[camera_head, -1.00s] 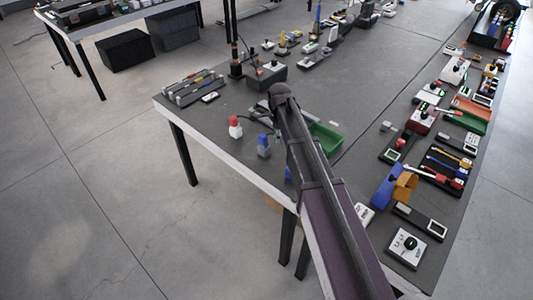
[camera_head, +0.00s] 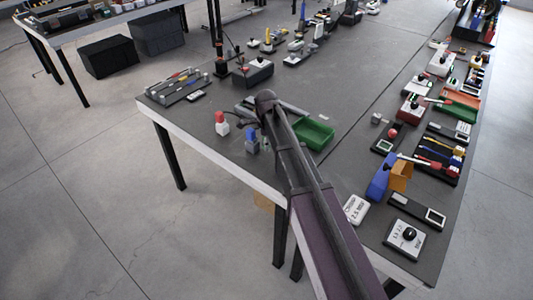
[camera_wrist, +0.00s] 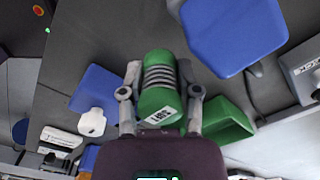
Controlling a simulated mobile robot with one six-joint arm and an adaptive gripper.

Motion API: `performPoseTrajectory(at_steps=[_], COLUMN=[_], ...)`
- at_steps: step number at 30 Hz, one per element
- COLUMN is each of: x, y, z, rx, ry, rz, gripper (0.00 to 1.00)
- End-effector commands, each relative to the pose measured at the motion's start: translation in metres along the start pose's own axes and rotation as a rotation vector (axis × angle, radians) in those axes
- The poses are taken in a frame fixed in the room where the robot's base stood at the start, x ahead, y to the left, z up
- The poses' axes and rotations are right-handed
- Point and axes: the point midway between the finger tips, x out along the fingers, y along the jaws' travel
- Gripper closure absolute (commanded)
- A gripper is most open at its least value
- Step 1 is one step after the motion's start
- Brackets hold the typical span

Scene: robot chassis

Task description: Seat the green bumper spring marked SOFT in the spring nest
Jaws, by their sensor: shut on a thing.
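The green bumper spring (camera_wrist: 161,84) has two green ends, a dark ribbed middle and a white label with dark lettering that appears upside down and reads like SOFT. In the wrist view my gripper (camera_wrist: 160,94) is shut on it, with one finger on each side. In the head view my arm crosses the table's near edge, and I cannot make out the gripper or the spring there. I cannot identify the spring nest in either view.
A green tray (camera_head: 314,134) lies right of my arm; a green container shows in the wrist view (camera_wrist: 226,120). A red-and-white block (camera_head: 221,124) and a blue-and-grey block (camera_head: 252,142) stand left of it. Devices crowd the right edge.

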Motion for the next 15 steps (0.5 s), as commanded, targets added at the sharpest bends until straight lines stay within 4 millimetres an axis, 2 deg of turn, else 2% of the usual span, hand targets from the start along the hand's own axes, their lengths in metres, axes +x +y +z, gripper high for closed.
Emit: performPoseTrajectory(at_steps=[15], x=[0.0064], y=[0.0001], z=[0.0006], rx=[-0.001], ry=[0.0], rz=[0.0], gripper=[1.0])
